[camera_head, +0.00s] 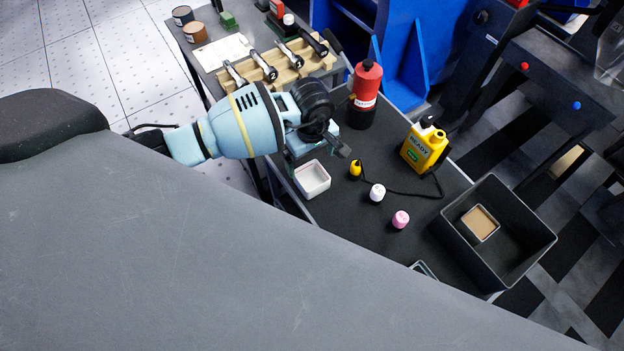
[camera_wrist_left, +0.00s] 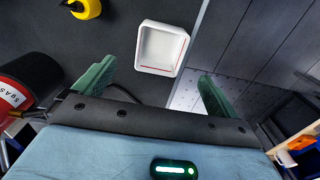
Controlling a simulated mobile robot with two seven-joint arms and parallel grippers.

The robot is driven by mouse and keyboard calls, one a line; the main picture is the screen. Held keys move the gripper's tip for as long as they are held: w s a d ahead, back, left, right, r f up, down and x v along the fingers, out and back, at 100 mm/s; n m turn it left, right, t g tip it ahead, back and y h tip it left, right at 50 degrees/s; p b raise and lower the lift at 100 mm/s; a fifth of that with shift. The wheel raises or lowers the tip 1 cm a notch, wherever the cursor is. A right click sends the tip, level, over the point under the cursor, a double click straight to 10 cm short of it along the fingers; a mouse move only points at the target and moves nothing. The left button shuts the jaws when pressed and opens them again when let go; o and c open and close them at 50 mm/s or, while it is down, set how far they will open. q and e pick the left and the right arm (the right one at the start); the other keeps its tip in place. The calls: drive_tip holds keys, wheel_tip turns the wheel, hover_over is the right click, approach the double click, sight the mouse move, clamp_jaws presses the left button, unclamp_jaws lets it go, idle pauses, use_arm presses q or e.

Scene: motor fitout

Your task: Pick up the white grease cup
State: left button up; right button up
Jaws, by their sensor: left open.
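The small white grease cup (camera_head: 377,193) stands upright on the dark bench top, between a yellow piece and a pink cup (camera_head: 401,219). In the head view my left gripper (camera_head: 325,146) is above the bench, up and left of the white cup and apart from it. In the left wrist view its green fingers (camera_wrist_left: 155,86) are spread, with nothing between them. A white square dish (camera_head: 312,179) lies just below the gripper in the head view; it also shows ahead of the fingers in the left wrist view (camera_wrist_left: 162,48). The white cup is not visible in the wrist view.
A red bottle (camera_head: 366,96) stands close to my left gripper. A yellow jug (camera_head: 425,148) with a black cable and a dark open bin (camera_head: 497,233) stand farther right. A wooden rack (camera_head: 275,68) of tools is at the upper left.

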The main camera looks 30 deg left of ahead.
sight(312, 183)
use_arm(q)
drive_tip(key=shift+f, duration=3.95)
drive_tip(key=shift+c, duration=0.5)
drive_tip(key=c, duration=1)
